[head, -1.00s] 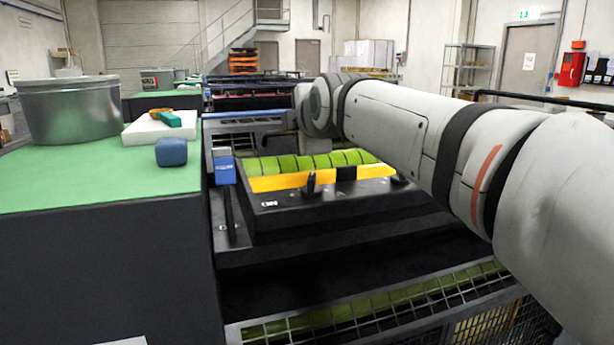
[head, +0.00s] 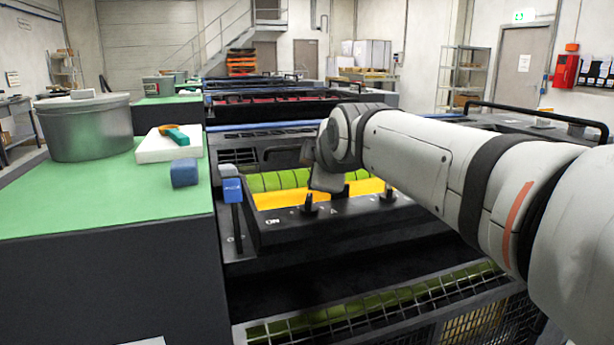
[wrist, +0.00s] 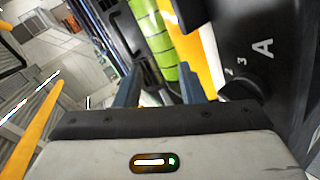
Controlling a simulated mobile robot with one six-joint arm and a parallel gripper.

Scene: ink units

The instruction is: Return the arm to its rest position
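My arm (head: 420,155) reaches in from the right in the head view, over the near ink unit (head: 330,222). Its wrist end hangs in front of the green rollers and yellow strip. My gripper's fingers are not clearly visible there. In the wrist view, the two blue-grey fingers of my gripper (wrist: 160,86) stand apart with nothing held between them. Beyond them are the green roller (wrist: 155,40), the yellow strip and a black panel with a dial (wrist: 243,88).
A green-topped cabinet (head: 100,205) on the left carries a metal tin (head: 88,130), a white block (head: 160,150), an orange-and-teal tool (head: 175,135) and a blue block (head: 185,173). A wire mesh guard (head: 390,315) lies in front. More units stand behind.

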